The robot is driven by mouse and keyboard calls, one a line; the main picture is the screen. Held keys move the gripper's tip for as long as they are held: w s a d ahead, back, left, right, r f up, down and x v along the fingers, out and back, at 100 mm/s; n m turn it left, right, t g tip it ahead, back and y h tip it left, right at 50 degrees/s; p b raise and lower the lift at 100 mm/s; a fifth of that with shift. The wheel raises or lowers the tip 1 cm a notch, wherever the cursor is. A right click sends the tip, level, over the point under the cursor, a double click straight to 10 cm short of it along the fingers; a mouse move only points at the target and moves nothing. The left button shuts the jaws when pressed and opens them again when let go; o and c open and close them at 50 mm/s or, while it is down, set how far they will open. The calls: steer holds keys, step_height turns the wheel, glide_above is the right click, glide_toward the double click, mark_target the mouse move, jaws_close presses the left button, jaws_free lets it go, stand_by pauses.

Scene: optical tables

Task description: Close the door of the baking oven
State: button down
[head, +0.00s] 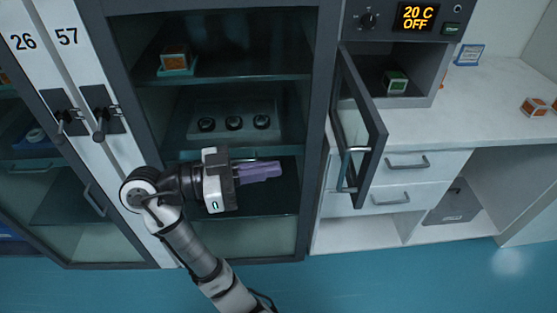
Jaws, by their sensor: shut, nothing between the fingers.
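The baking oven (433,62) stands on the worktop at the upper right, and its display reads 20 C OFF. Its glass door (376,128) with a dark frame is swung wide open on the left side of the opening. The door's metal handle (347,168) is at its lower part. A green and white block (395,82) sits inside the oven chamber. My gripper (280,169) is shut and empty, pointing right. In the picture it is left of the door handle, with a gap between them, in front of the tall glass cabinet.
The tall cabinet (325,60) behind my arm holds a boxed item and a tray of dark round pieces. White drawers (420,160) with handles are below the oven. The worktop (490,100) right of the oven carries small blocks. Blue floor (400,285) in front is clear.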

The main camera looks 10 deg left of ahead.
steer(key=p, duration=0.3)
glide_toward(345, 157)
steer(key=x, duration=0.5)
steer(key=shift+d, duration=0.1)
steer(key=shift+p+x, duration=0.3)
steer(key=shift+x, duration=0.5)
steer(key=shift+w+f, duration=0.1)
steer(key=shift+w, duration=0.05)
